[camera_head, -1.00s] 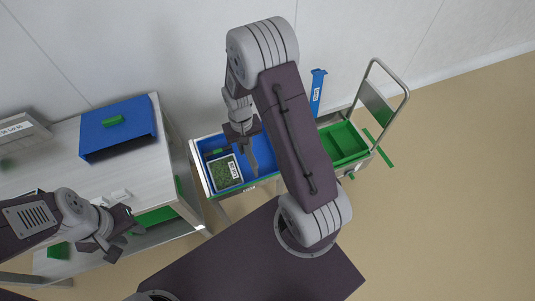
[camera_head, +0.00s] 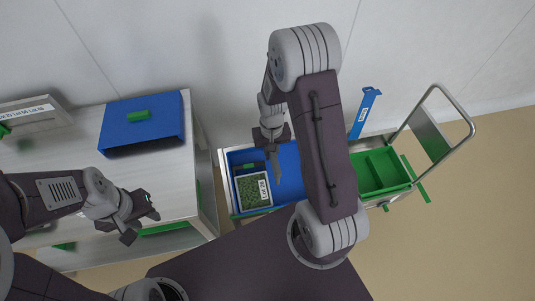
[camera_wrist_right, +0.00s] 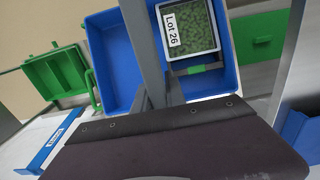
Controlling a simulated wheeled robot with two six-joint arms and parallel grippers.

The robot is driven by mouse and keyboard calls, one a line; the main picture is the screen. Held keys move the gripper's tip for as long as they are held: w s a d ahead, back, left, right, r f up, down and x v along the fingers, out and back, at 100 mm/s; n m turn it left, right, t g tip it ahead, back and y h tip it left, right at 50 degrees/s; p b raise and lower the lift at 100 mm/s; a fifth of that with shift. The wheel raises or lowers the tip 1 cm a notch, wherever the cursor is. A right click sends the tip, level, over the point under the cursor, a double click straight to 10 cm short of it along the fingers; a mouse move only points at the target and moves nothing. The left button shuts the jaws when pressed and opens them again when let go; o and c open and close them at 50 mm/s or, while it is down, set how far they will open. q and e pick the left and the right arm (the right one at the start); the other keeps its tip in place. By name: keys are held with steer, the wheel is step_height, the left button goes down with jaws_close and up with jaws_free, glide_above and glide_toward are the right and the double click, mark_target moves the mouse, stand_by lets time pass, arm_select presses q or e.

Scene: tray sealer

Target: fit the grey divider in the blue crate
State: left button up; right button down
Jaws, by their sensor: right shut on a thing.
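The blue crate (camera_head: 289,176) sits on the cart; it also shows in the right wrist view (camera_wrist_right: 107,72). A tray (camera_head: 267,205) of green pieces labelled Lot 26 stands in one end of it; the other end looks empty. My right gripper (camera_head: 272,160) is over the crate beside the tray. It is shut on the grey divider (camera_wrist_right: 145,45), which shows nearly edge-on in the wrist view, along the tray's side. I cannot tell whether the divider touches the crate floor. My left gripper (camera_head: 143,222) is open and empty in front of the table.
A green box (camera_head: 385,168) with compartments stands at the cart's other end, near the handle (camera_head: 455,97). A labelled blue upright (camera_head: 365,112) is behind the cart. My right arm hides part of the crate.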

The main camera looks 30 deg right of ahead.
steer(key=f+b, duration=0.1)
steer(key=s+f+b, duration=0.1)
steer(key=f+b, duration=0.1)
steer(key=shift+s, duration=0.15)
steer(key=shift+w+f, duration=0.4)
steer(key=shift+w, duration=0.2)
steer(key=shift+s+b, duration=0.3)
steer(key=shift+s, duration=0.05)
steer(key=shift+f, duration=0.15)
steer(key=c, duration=1.4)
jaws_free()
steer(key=shift+w, duration=0.1)
steer(key=shift+o, duration=0.2)
steer(key=shift+w, duration=0.1)
